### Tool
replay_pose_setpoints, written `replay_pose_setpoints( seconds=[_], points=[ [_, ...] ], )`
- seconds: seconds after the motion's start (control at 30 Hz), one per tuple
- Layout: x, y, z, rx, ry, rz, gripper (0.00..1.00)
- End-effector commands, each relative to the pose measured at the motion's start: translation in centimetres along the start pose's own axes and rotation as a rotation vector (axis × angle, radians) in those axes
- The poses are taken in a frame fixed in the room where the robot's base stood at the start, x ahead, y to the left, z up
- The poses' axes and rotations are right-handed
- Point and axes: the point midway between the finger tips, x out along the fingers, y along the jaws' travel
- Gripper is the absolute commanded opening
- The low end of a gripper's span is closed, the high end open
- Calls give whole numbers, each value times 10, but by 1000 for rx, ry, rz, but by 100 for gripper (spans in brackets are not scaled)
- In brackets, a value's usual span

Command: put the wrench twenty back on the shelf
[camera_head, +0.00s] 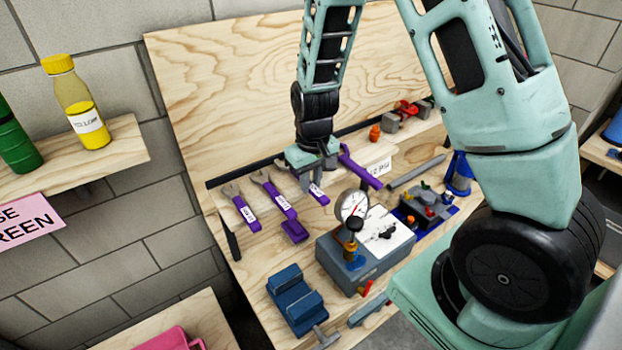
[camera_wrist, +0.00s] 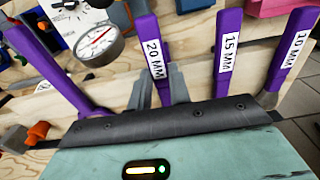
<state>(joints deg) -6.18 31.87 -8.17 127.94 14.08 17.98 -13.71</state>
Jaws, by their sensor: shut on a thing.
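The wrench twenty, a purple wrench with a white "20 MM" label (camera_wrist: 152,50), stands between the fingers of my gripper (camera_wrist: 160,88) in the wrist view. In the head view my gripper (camera_head: 316,166) points down at the wooden shelf (camera_head: 408,146) and is shut on this wrench (camera_head: 319,195), whose purple handle shows below the fingers. I cannot tell whether the wrench touches the shelf.
The purple 15 MM wrench (camera_wrist: 229,45) and 10 MM wrench (camera_wrist: 293,48) are beside it, left in the head view. Another purple wrench (camera_head: 360,168) lies close on the right. A gauge (camera_head: 352,206) on a grey box and a blue vise (camera_head: 293,299) stand in front.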

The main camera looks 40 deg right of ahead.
Motion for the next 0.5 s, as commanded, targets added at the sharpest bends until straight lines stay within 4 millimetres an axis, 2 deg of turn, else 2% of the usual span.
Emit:
replay_pose_setpoints(
  seconds=[0.5],
  points=[
    [6,0,0,0,0,0,0]
  ],
)
